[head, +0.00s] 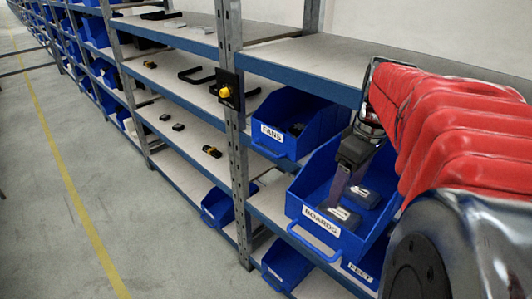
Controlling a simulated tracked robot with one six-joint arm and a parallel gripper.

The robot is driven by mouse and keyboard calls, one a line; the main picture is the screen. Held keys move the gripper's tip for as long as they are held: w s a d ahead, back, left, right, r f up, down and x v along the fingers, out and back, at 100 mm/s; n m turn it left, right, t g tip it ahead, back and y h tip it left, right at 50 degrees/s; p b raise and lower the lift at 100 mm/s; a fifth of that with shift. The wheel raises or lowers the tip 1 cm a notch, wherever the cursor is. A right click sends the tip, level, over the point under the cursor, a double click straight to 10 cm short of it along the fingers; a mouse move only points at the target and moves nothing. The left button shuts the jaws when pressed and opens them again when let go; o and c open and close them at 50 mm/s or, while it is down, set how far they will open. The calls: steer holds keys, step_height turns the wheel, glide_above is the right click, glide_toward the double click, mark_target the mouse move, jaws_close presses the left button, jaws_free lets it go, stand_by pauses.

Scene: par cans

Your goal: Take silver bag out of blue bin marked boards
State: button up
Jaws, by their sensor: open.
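The blue bin marked BOARDS (297,207) sits on a shelf at the right of the head view, its open front facing the aisle. Inside lie dark grey, flat bag-like packs with pale labels, one near the front (346,217) and one farther back to the right (364,197). Which of them is the silver bag I cannot tell for sure. My gripper (341,192) reaches down into the bin, open, with its fingers close to the packs. Whether a pack lies between the fingers is hard to see.
A blue bin marked FANS (280,137) stands left of and behind the boards bin. A steel post (237,170) with a yellow-and-black fixture (226,93) stands to the left. A bin marked FEET (360,270) is partly visible below. The left aisle floor is clear.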

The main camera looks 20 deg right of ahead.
mark_target(338, 211)
steer(key=shift+w+f, duration=0.15)
steer(key=shift+f, duration=1.1)
steer(key=shift+f, duration=2.6)
steer(key=shift+c, duration=0.3)
steer(key=c, duration=1.1)
steer(key=shift+r, duration=0.15)
step_height(338, 211, up, 10)
